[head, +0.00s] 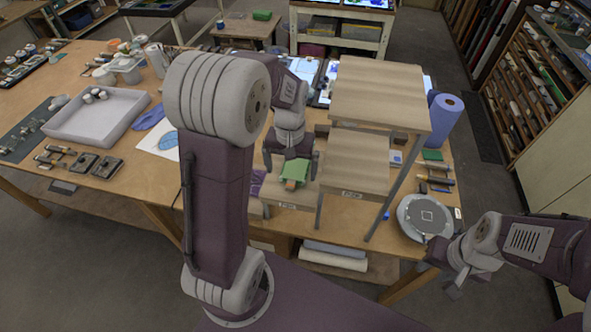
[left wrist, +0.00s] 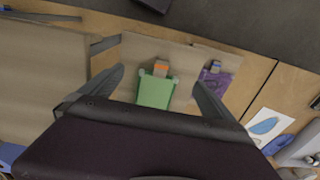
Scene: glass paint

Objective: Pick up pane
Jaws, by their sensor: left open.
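A green pane (head: 297,169) with an orange piece at its edge lies on the low wooden step of a tiered stand. It shows in the left wrist view (left wrist: 155,92), between the fingers. My left gripper (head: 292,164) is open above the green pane, one finger to either side, apart from it as far as I can tell. A purple pane (left wrist: 214,82) with a small blue-grey piece lies beside it, outside the fingers; it is partly hidden in the head view (head: 257,183). My right gripper (head: 452,272) hangs low off the table's front right; its jaws are unclear.
The taller wooden tiers (head: 376,95) rise right of my left gripper. A round turntable (head: 428,214) sits at the right table edge, a blue roll (head: 442,122) behind it. A white tray (head: 97,116) and several tools lie left.

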